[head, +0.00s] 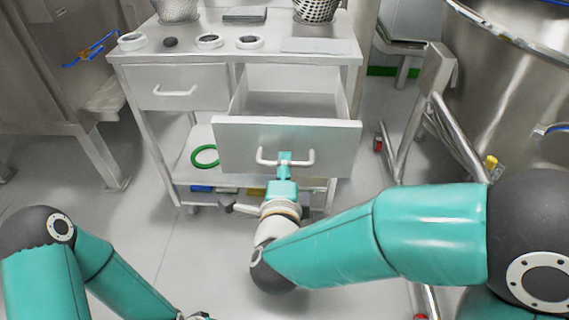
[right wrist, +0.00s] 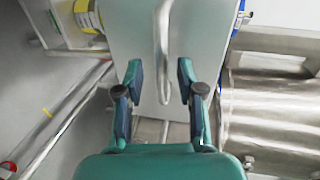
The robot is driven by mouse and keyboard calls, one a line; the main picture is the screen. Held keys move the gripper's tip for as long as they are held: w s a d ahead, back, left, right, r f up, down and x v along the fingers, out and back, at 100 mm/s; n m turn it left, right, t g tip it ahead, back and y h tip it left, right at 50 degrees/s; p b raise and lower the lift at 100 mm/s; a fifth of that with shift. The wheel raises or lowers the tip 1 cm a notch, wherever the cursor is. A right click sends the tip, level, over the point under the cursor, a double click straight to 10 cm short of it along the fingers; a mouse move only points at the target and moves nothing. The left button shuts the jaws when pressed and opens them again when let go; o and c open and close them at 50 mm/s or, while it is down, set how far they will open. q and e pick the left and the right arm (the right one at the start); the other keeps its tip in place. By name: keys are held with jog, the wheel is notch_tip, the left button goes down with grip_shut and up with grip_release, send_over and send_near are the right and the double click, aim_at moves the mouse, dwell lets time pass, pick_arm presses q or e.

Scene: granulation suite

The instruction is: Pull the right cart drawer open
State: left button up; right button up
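The right cart drawer (head: 290,138) is pulled well out of the cart, and its grey inside looks empty. Its white bar handle (head: 268,159) is on the drawer front. My right gripper (head: 285,158) is at the middle of this handle. In the right wrist view my right gripper (right wrist: 160,82) has its two fingers spread apart, with the handle (right wrist: 161,45) running between and beyond the fingertips, a gap showing on both sides.
The left cart drawer (head: 178,88) is shut. The cart top (head: 285,30) holds baskets and several small round dishes. A green ring (head: 205,156) lies on the lower shelf. A metal frame (head: 440,115) and a large steel vessel (head: 520,60) stand at the right. Floor at front left is clear.

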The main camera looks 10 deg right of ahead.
jog(key=v, duration=0.5)
jog(key=shift+f, duration=0.1)
dwell(0.3)
